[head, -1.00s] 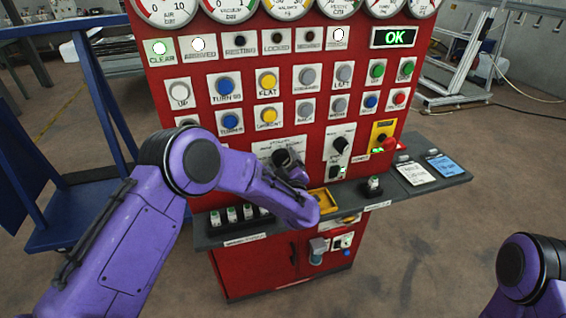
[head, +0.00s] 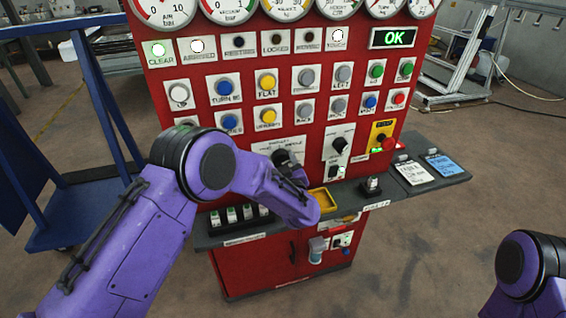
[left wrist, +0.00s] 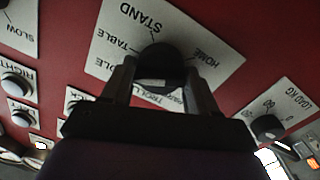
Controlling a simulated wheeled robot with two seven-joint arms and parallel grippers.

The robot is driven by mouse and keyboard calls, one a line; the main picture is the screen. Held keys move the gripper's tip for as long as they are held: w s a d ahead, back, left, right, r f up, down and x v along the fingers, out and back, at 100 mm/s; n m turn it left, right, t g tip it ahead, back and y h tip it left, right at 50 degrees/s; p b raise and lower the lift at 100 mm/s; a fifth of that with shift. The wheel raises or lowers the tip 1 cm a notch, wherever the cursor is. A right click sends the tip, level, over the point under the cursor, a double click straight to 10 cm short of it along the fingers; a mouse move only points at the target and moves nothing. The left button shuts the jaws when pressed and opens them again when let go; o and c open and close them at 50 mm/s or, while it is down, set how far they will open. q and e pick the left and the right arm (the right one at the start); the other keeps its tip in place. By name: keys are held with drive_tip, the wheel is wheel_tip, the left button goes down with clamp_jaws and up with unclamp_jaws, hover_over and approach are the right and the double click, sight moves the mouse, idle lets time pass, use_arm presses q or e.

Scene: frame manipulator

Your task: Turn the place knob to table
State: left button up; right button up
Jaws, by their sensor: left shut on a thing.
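The place knob (left wrist: 160,60) is black and round, on a white plate in the left wrist view. I can read STAND, TABLE and HOME around it, and other words partly hidden by my gripper. My left gripper (left wrist: 162,78) is shut on the knob, one finger on each side. Which word the knob points at is not clear. In the head view the knob's white plate (head: 268,147) is on the red panel, and my left arm largely covers the knob and gripper. My right gripper is out of view; only part of the right arm shows at lower right.
Above are rows of push buttons, lamps, gauges and a green OK display (head: 393,38). Right of the plate are another black knob (head: 340,145) and a red stop button (head: 389,144). A dark shelf (head: 420,183) juts out below, with a yellow tray (head: 322,200).

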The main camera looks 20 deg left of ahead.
use_arm(q)
drive_tip(key=m+p, duration=0.1)
drive_tip(key=m, duration=0.3)
drive_tip(key=shift+m, duration=0.3)
idle(0.3)
drive_tip(key=o, duration=1)
drive_tip(key=shift+o, duration=0.2)
drive_tip(key=shift+s+r, duration=0.1)
